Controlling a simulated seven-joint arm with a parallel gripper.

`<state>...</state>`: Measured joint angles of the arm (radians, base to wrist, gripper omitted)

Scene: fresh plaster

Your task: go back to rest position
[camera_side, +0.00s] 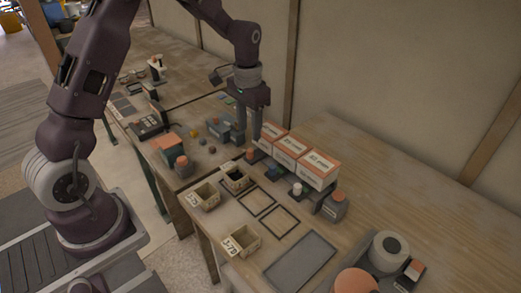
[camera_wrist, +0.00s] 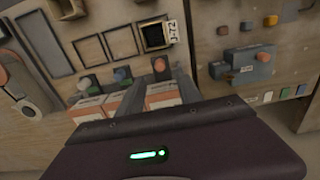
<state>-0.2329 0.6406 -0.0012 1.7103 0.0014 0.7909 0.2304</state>
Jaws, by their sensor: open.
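My gripper (camera_side: 248,138) points down over the workbench (camera_side: 390,165), behind the small bins and by the left end of a row of white boxes with orange tops (camera_side: 297,157). Its fingers are apart, with nothing visible held between them. Whether the fingertips touch anything below cannot be told. In the wrist view the dark gripper body (camera_wrist: 180,145) fills the bottom, with the orange and white boxes (camera_wrist: 161,96) partly hidden behind the fingers. The arm reaches out over the bench, bent downward at the wrist.
Small open bins (camera_side: 241,241) stand along the front edge; one dark-filled bin (camera_wrist: 153,37) shows in the wrist view. A grey tray (camera_side: 300,262) and a grey round container (camera_side: 389,249) lie at right. Blocks and tools crowd the left bench. The back right is clear.

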